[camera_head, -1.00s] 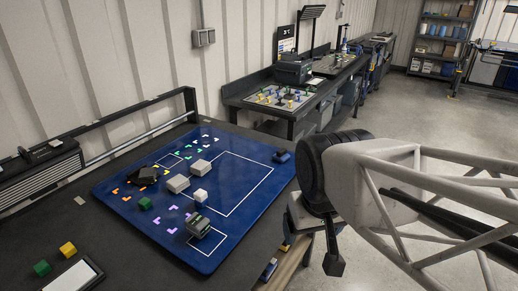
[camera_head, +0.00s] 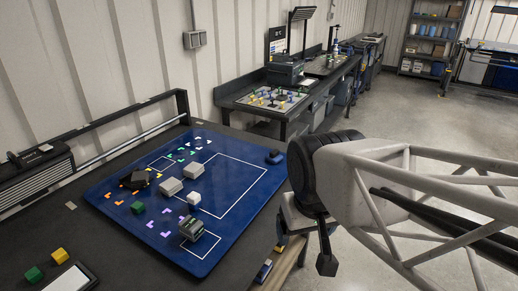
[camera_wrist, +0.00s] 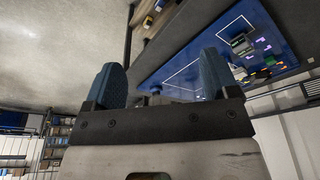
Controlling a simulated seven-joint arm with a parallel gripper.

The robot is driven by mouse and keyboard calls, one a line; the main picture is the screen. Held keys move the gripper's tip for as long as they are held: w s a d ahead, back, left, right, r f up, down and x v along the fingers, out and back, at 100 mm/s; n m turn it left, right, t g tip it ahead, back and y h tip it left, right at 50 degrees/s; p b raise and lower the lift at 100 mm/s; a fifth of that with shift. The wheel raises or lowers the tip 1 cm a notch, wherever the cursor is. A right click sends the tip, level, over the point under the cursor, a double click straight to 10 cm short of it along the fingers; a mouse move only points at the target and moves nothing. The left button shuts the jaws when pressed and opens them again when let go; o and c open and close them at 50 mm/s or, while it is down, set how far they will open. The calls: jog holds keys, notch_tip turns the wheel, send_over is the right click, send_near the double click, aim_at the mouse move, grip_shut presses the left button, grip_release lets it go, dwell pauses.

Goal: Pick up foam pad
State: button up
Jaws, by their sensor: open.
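No item is plainly a foam pad; I cannot tell which one it is. Candidates on the blue mat (camera_head: 225,222) are a dark flat stacked item (camera_head: 134,180) at its left, two pale grey blocks (camera_head: 170,187) (camera_head: 194,171) and a small white block (camera_head: 194,198) near its middle. My gripper (camera_wrist: 161,78) shows in the wrist view with its two blue fingers wide apart and nothing between them. In the head view my arm is right of the table, clear of the mat, and the finger gap is not clear there.
A grey-green device (camera_head: 192,228) stands at the mat's front, a green block (camera_head: 137,207) at its left and a dark blue item (camera_head: 275,157) at its far right corner. Green (camera_head: 33,274) and yellow (camera_head: 60,256) cubes lie off the mat. A rail (camera_head: 130,153) runs along the back.

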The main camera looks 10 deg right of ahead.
jog(key=shift+o, duration=1.4)
jog(key=w+a+m+y, duration=0.3)
jog(key=w+m+y, duration=0.3)
jog(key=w, duration=0.9)
jog(key=m+t+y, duration=0.3)
jog(key=m+t, duration=0.1)
jog(key=m, duration=1)
send_near(276, 154)
jog(key=s+a+r, duration=0.3)
jog(key=s+a, duration=0.2)
jog(key=a, duration=0.2)
jog(key=s+a+r, duration=0.4)
jog(key=s+a, duration=0.2)
jog(key=a, duration=0.1)
jog(key=w+d+f+m+t, duration=0.1)
jog(key=w+d+f+m, duration=0.2)
jog(key=w, duration=0.1)
jog(key=w+d+f+m+t, duration=0.2)
jog(key=w+d+f+m, duration=0.1)
jog(key=d+f, duration=0.1)
jog(key=w+d+f+m+t+h, duration=0.1)
jog(key=w+d+f+m, duration=0.2)
jog(key=w, duration=0.1)
jog(key=shift+w+d+f+t, duration=0.3)
jog(key=shift+w+f, duration=0.05)
